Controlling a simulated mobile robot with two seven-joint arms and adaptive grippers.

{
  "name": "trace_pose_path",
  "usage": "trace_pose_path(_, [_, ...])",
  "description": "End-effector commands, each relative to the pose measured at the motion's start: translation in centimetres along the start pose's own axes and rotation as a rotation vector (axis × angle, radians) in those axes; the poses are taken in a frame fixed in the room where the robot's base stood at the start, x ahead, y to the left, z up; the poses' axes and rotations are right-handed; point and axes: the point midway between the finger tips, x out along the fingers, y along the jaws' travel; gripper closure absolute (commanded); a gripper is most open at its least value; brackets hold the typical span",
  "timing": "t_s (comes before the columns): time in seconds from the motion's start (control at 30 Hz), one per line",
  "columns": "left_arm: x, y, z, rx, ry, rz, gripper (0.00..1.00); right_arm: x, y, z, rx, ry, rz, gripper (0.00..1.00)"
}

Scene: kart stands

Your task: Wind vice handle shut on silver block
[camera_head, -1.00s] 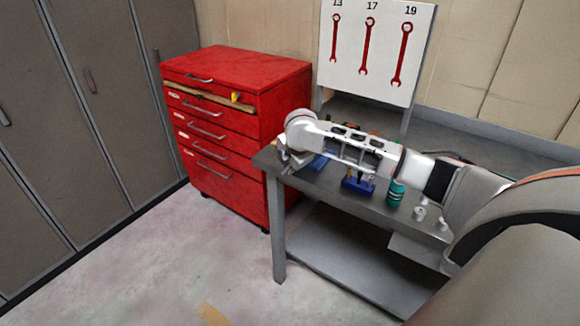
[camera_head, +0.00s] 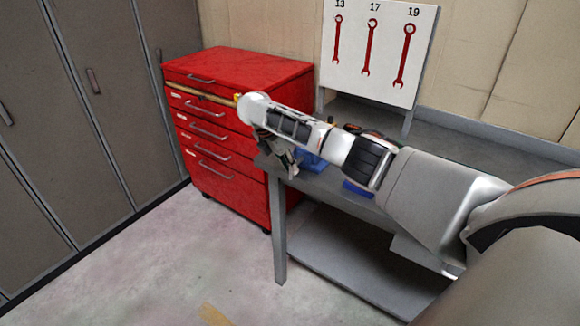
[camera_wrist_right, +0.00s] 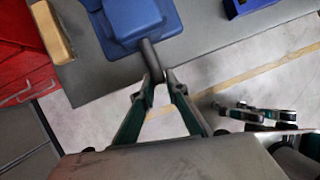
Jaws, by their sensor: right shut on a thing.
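The blue vice (camera_head: 311,162) stands at the near left corner of the grey bench, partly hidden behind my right gripper (camera_head: 284,172). In the right wrist view the vice (camera_wrist_right: 133,22) is at the top, and its grey handle (camera_wrist_right: 151,58) runs down from it. My right gripper (camera_wrist_right: 158,88) is shut on the end of this handle. I cannot make out the silver block. What looks like my left gripper (camera_wrist_right: 255,115) shows at the right of the wrist view, away from the vice; its jaws are unclear.
The red drawer cabinet (camera_head: 222,160) stands close to the left of the bench (camera_head: 383,205). A second blue thing (camera_head: 357,188) sits on the bench under my arm. A tan block (camera_wrist_right: 52,32) lies beside the vice. The floor in front is clear.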

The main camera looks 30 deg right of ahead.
Motion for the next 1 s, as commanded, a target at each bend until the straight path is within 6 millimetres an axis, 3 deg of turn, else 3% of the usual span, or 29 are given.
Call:
trace_pose_path(0.9, [0.00, 0.02, 0.04, 0.000, -0.001, 0.001, 0.70, 0.29, -0.14, 0.08, -0.015, -0.011, -0.045, 1.00])
trace_pose_path(0.93, [0.00, 0.06, 0.02, -0.001, 0.000, 0.000, 0.70, 0.29, -0.14, 0.08, -0.015, -0.011, -0.045, 0.81])
trace_pose_path(1.0, [0.01, 0.10, -0.01, -0.003, 0.000, 0.000, 0.70, 0.28, -0.13, 0.08, -0.015, -0.011, -0.045, 0.70])
